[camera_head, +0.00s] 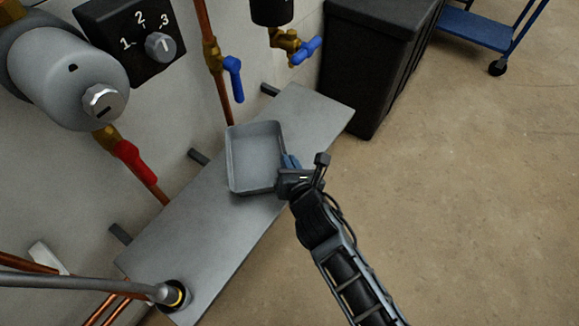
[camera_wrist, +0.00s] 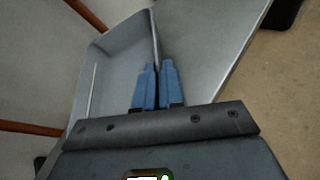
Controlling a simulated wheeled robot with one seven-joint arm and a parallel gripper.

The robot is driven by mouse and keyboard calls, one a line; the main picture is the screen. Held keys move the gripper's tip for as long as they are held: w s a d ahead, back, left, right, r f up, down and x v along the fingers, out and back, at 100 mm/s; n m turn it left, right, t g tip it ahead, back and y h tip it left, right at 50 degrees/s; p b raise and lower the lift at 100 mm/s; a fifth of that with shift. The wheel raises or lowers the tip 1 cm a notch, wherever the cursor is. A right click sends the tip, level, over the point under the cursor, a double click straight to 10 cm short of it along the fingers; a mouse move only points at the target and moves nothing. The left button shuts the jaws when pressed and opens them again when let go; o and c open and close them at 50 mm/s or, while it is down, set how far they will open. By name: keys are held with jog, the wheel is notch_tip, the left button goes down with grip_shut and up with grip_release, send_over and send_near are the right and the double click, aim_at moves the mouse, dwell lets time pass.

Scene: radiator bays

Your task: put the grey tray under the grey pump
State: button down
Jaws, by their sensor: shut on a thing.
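The grey tray (camera_head: 254,185), shallow and square, appears over the grey shelf, right of and lower in the picture than the grey pump. I cannot tell whether it touches the shelf. My gripper (camera_head: 289,162) is shut on the tray's right-hand wall. In the wrist view the blue fingers (camera_wrist: 158,70) pinch the wall of the tray (camera_wrist: 115,60), and the inside visible there is empty.
The shelf (camera_head: 185,235) has free room on both sides of the tray. A metal rod with a black and yellow end (camera_head: 172,294) crosses its near end. Red (camera_head: 128,155) and blue (camera_head: 233,75) valve handles jut out. A black bin (camera_head: 375,70) stands beyond; open floor lies right.

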jog(key=shift+f, duration=0.4)
jog(key=shift+f, duration=0.15)
jog(key=c, duration=1.2)
grip_release()
jog(key=shift+c, duration=0.2)
jog(key=p+v, duration=0.1)
jog(key=v, duration=1.1)
jog(key=shift+p, duration=0.35)
jog(key=shift+s, duration=0.1)
